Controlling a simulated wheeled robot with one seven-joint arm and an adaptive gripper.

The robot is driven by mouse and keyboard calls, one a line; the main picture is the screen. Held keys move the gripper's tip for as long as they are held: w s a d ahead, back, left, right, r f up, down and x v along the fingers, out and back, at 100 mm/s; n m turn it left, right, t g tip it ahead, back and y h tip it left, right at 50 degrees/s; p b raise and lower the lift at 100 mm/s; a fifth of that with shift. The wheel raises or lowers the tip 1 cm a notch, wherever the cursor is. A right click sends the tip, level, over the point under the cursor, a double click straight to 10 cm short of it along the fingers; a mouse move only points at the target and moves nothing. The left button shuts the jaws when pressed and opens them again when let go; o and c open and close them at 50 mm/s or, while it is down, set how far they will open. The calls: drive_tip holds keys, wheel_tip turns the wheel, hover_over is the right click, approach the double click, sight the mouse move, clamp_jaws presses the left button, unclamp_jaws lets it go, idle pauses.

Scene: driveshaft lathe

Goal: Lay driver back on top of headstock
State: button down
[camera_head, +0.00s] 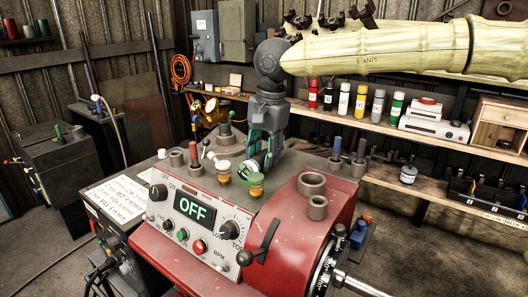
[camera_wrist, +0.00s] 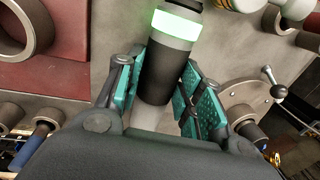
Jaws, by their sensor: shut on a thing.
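The driver is a grey and black cylinder with a glowing green band. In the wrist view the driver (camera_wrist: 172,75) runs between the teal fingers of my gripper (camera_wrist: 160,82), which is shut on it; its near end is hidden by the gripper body. In the head view my gripper (camera_head: 258,155) points down over the grey top of the headstock (camera_head: 283,208). The driver (camera_head: 249,173) shows there only as a small green and pale part by the fingertips. I cannot tell whether it touches the top.
Two grey rings (camera_head: 311,184) stand to the right on the headstock top. Amber-based knobs (camera_head: 224,172) stand close to the gripper. A control panel (camera_head: 195,215) reading OFF is in front.

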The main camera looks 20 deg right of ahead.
drive_tip(key=shift+f, duration=0.45)
drive_tip(key=c, duration=0.9)
unclamp_jaws()
drive_tip(key=shift+o, duration=0.2)
